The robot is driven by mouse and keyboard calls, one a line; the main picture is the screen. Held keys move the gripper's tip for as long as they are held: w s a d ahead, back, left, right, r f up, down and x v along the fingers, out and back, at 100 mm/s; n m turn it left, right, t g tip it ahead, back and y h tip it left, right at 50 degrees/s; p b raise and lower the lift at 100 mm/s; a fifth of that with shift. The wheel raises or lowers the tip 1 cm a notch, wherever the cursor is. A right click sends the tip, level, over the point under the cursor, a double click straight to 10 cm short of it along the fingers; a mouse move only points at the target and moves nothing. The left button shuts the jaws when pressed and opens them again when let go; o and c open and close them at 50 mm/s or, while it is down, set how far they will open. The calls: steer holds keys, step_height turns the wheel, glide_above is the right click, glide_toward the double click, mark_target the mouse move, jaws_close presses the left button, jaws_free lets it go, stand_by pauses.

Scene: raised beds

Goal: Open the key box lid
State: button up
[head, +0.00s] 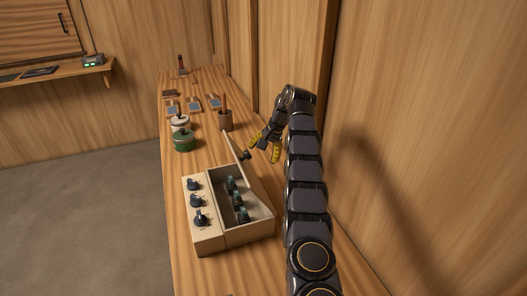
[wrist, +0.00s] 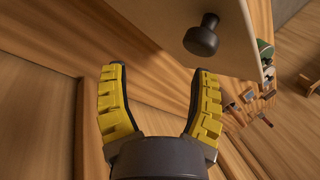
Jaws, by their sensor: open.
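The key box (head: 222,236) stands on the wooden bench, with several dark knobbed pieces on its left strip and several teal-topped pieces inside the right compartment. Its lid (head: 236,150) is raised and tilted, standing up from the box, and the compartment shows open. A dark round knob (head: 246,155) sits on the lid's face. My gripper (head: 264,148) has yellow fingers and is just right of the knob, apart from it. In the wrist view the fingers (wrist: 158,95) are spread and empty, with the lid (wrist: 165,30) and its knob (wrist: 202,36) beyond them.
A green pot (head: 183,142), a pale pot (head: 180,122) and a brown cup (head: 225,121) stand behind the box. Small cards (head: 194,104) lie farther back. The wooden wall is close on the right of my arm.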

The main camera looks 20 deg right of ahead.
steer(key=s+d+r, duration=0.4)
steer(key=s+d, duration=0.5)
steer(key=s, duration=0.1)
steer(key=shift+d+r, duration=0.25)
steer(key=shift+r, duration=0.15)
stand_by(0.5)
stand_by(0.4)
steer(key=g+h, duration=0.1)
steer(key=h, duration=0.2)
glide_above(258, 184)
step_height(258, 184, down, 5)
steer(key=w+a+f+t+h, duration=0.1)
steer(key=w+a+f+h, duration=0.15)
steer(key=a, duration=1.05)
steer(key=x, duration=0.7)
steer(key=shift+w+d+n+h, duration=0.3)
steer(key=shift+d+n+h, duration=0.05)
steer(key=shift+d+n, duration=0.05)
